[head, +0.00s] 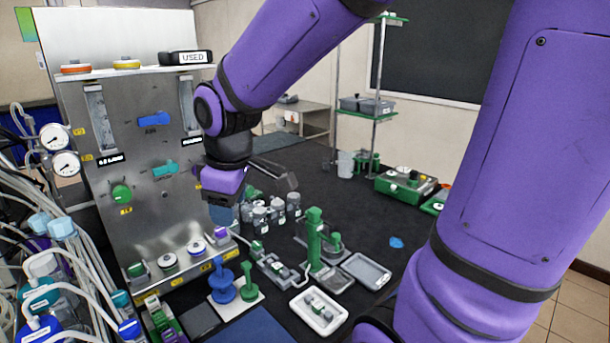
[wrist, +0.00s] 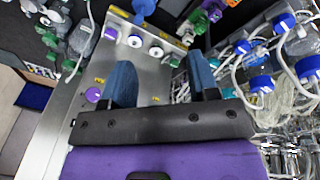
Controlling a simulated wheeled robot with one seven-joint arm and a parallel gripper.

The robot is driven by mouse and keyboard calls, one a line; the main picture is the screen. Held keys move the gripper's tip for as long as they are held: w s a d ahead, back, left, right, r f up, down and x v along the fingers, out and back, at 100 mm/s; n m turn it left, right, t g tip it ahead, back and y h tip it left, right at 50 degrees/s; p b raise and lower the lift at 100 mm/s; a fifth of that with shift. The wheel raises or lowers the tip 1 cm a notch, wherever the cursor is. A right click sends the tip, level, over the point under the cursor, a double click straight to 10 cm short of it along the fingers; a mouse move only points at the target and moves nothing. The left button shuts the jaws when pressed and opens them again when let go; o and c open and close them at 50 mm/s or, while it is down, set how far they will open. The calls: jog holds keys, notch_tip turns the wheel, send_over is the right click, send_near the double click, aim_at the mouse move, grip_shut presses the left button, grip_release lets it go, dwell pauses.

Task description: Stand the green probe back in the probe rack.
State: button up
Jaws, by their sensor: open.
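My gripper (wrist: 161,82) is open, with its two blue fingers apart and nothing seen between them. In the head view my gripper (head: 222,212) hangs over the front ledge of the steel panel, near its right end. I cannot surely tell the green probe or its rack apart from the other green parts. A green upright piece (head: 250,284) stands beside a blue one (head: 222,283) on pale square plates in front of the panel. A low grey rack (head: 275,268) with green-ended pieces lies to their right. Fine detail is too small to read.
The steel panel (head: 140,215) carries knobs and gauges. Hoses and blue-capped bottles (head: 45,285) crowd the left. A tall green stand (head: 314,240), a white tray (head: 318,311) and a grey tray (head: 366,271) stand to the right. Dark bench around a blue scrap (head: 396,242) is clear.

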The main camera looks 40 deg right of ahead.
jog(key=s+d+r+m+t, duration=0.1)
jog(key=s+d+r+m, duration=0.2)
jog(key=s, duration=0.3)
jog(key=s+d+r+m+t, duration=0.1)
jog(key=s+d+r+m, duration=0.1)
jog(key=s+r+m, duration=0.2)
jog(key=shift+s+d+r+m, duration=0.4)
jog(key=shift+s+m, duration=0.2)
jog(key=shift+s, duration=1.05)
